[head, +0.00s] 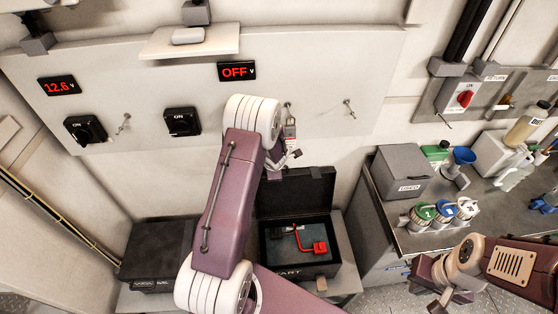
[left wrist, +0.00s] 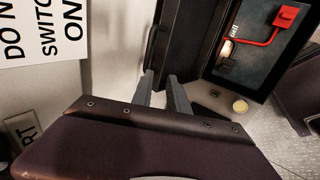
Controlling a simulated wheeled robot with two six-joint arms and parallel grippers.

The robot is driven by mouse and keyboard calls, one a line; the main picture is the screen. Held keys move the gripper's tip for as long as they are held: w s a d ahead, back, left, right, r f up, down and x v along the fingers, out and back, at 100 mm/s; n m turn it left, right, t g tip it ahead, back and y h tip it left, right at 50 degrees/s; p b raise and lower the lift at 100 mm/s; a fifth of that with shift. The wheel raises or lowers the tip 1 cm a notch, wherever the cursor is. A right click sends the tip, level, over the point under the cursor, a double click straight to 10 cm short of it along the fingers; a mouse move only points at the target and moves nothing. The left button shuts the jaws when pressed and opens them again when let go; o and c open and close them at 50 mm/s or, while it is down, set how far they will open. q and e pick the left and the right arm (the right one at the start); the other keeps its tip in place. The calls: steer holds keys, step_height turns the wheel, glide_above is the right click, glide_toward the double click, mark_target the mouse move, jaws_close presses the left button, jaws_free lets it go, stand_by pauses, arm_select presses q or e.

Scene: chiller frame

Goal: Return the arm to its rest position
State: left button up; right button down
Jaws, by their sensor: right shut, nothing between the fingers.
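My left arm rises through the middle of the head view, and its gripper (head: 284,160) is by the wall panel, just below a small padlock-like item with a tag (head: 290,131). In the left wrist view the two left fingers (left wrist: 162,90) stand a little apart with nothing seen between them. A white sign reading "DO N… SWITC… ON" (left wrist: 45,30) is close by at upper left there. My right gripper (head: 440,296) is at the lower right of the head view, shut and empty, low in front of the side bench.
An open black case (head: 300,262) with a red item (head: 312,248) stands below my left gripper, beside a closed dark case (head: 158,250). The wall panel (head: 340,60) carries black switches (head: 182,122) and displays. The side bench (head: 415,238) holds a grey box (head: 402,172), bottles and capped fittings.

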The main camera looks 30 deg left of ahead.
arm_select(q)
steer(key=s+d+r+m+g+h+b, duration=0.1)
steer(key=s+d+r+m+g+b, duration=0.1)
steer(key=s+d+m, duration=0.6)
steer(key=s+d+r+m+g+h+b, duration=0.1)
steer(key=s+d+r+m, duration=0.3)
steer(key=s+d+m, duration=0.4)
steer(key=s+m+h+b, duration=0.1)
steer(key=s+m, duration=0.6)
steer(key=m, duration=0.1)
steer(key=shift+d+r+g+h+b, duration=0.15)
steer(key=shift+r+g+h+b, duration=0.15)
steer(key=shift+r+g, duration=0.1)
steer(key=shift+m, duration=0.3)
stand_by(2.6)
